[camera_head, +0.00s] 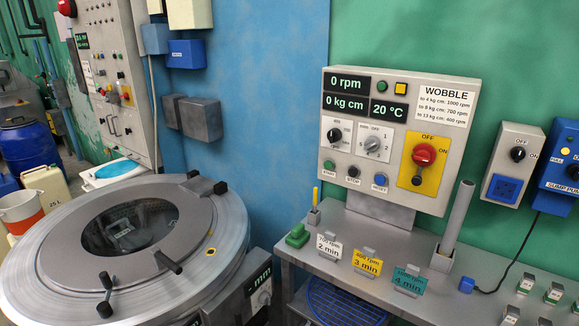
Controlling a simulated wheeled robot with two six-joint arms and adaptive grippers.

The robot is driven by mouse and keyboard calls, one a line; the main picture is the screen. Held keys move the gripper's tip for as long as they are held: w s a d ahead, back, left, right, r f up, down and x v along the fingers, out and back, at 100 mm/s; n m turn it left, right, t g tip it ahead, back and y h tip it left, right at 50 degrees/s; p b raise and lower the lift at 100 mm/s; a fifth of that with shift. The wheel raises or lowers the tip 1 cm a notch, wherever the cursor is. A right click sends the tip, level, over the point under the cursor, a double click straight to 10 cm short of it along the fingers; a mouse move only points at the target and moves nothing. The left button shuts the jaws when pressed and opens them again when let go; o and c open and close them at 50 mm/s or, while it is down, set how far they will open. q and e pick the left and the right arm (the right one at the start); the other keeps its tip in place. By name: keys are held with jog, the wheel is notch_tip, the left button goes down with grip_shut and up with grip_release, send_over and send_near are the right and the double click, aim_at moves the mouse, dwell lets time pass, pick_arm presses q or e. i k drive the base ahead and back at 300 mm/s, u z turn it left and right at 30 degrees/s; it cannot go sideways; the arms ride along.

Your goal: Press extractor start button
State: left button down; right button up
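A grey control panel (470,145) stands on a post at the back of a metal bench. Along its lower edge are a green button (328,168), a black button (353,171) and a blue button (380,179). The small labels under them are hard to read. Its displays (347,84) read 0 rpm, 0 kg cm and 20 °C. Two knobs and a red rotary switch (424,154) on a yellow plate sit above or beside the buttons. The round metal extractor (60,245) at left has its windowed lid down. Neither of my grippers is in view.
The bench (425,245) carries 2 min, 3 min and 4 min signs, a green block (298,235) and an upright grey tube (459,220). Switch boxes (513,160) are on the right wall. A blue drum (28,145) and a bucket stand far left.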

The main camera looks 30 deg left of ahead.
aim_at(328, 165)
jog(key=z, duration=0.05)
jog(key=i, duration=1)
jog(key=u, duration=0.05)
